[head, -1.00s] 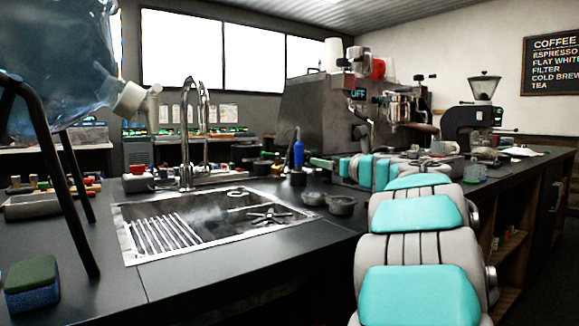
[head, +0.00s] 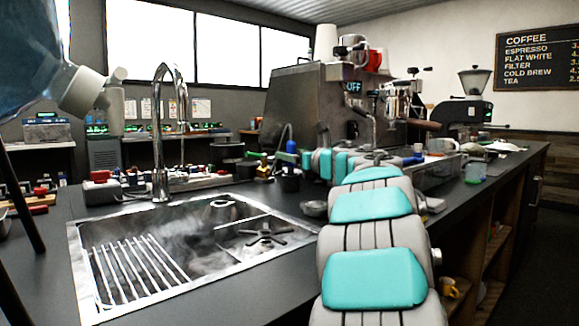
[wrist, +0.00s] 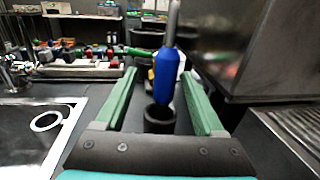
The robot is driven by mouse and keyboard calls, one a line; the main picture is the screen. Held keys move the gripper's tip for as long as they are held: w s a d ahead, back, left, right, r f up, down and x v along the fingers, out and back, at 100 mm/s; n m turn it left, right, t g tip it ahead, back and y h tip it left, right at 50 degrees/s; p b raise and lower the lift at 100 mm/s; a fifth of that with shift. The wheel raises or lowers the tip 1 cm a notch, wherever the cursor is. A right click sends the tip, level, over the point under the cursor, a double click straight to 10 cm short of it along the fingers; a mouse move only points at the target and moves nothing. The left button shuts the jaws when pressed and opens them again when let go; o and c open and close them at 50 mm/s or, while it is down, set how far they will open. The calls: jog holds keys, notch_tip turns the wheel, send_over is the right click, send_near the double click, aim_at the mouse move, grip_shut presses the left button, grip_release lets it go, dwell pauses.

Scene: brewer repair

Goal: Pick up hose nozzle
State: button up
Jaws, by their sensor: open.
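The hose nozzle has a blue grip and a grey upper end, and stands upright in or just behind a small black cup (wrist: 159,120). In the wrist view the nozzle (wrist: 167,76) is between the two green fingers of my gripper (wrist: 159,74), slightly right of centre. My gripper is open, with a gap visible on each side of the nozzle.
A steel sink (head: 85,255) with a rack and tall tap (head: 160,130) is left of my arm. The espresso machine (head: 300,100) stands close on the right of the nozzle. A blue water bottle (head: 30,55) hangs at the left. Small items line the counter behind.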

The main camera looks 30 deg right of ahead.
jog(key=w, duration=0.1)
jog(key=w+p, duration=0.1)
jog(key=w, duration=0.3)
jog(key=shift+d+r+p, duration=0.2)
jog(key=shift+d+p, duration=0.2)
grip_shut()
dwell(0.4)
